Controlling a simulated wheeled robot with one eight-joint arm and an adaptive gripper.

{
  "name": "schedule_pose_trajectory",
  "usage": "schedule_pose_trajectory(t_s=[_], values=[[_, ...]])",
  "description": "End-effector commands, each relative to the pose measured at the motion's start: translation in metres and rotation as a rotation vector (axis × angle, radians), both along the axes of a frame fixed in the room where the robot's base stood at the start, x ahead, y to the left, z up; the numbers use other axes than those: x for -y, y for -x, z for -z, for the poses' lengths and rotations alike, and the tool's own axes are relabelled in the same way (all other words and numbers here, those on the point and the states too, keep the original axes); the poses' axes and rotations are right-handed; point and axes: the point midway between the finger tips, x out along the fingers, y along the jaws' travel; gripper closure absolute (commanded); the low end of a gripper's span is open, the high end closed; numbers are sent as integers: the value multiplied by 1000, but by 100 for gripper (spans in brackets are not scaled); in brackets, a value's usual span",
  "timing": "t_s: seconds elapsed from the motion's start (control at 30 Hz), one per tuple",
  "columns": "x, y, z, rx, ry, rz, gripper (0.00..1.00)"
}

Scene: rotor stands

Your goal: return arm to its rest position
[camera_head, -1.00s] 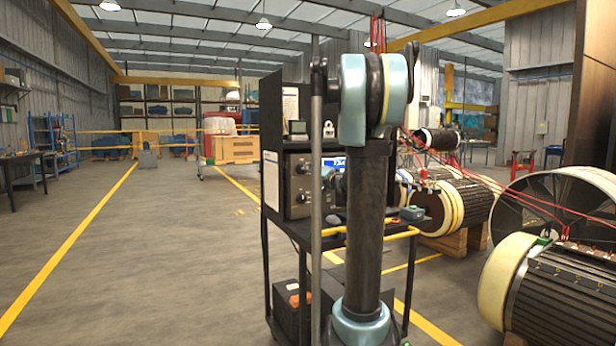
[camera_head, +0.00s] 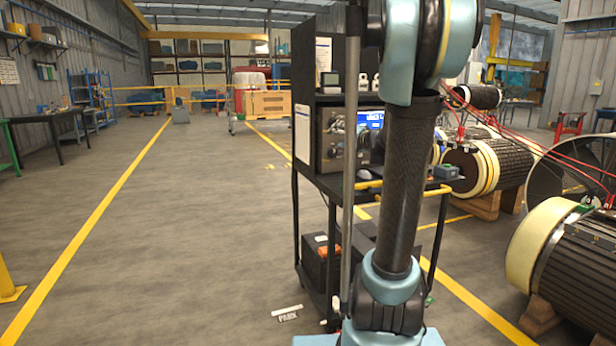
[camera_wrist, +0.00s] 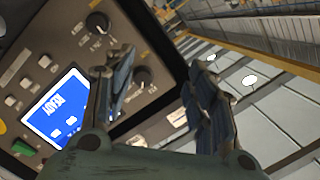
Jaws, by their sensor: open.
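My gripper (camera_wrist: 160,82) is open in the wrist view, its two dark fingers apart with nothing between them. Behind and left of the fingers is the grey front panel (camera_wrist: 60,55) of an instrument with knobs, buttons and a lit blue screen (camera_wrist: 57,107). The panel looks tilted in this view. In the head view my arm stands raised in front of a black cart (camera_head: 325,187). The instrument (camera_head: 337,140) sits on that cart, its screen partly hidden by my arm and a grey pole.
Rotors on wooden supports (camera_head: 492,168) (camera_head: 580,262) stand to the right, with red cables above. A yellow-railed cart edge (camera_head: 437,190) is close to my arm. A "PARK" floor mark (camera_head: 287,317) lies in front. The floor to the left (camera_head: 170,230) is clear.

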Motion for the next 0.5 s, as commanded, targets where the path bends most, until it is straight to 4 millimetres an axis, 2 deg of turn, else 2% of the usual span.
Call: schedule_pose_trajectory(t_s=[0.03, 0.2, 0.33, 0.5], values=[[-15, 18, 8, -28, 34, -37, 49], [-53, 76, 45, -142, 162, -150, 49], [-72, 124, 79, -243, 260, -223, 49], [-82, 188, 126, -386, 394, -296, 49]])
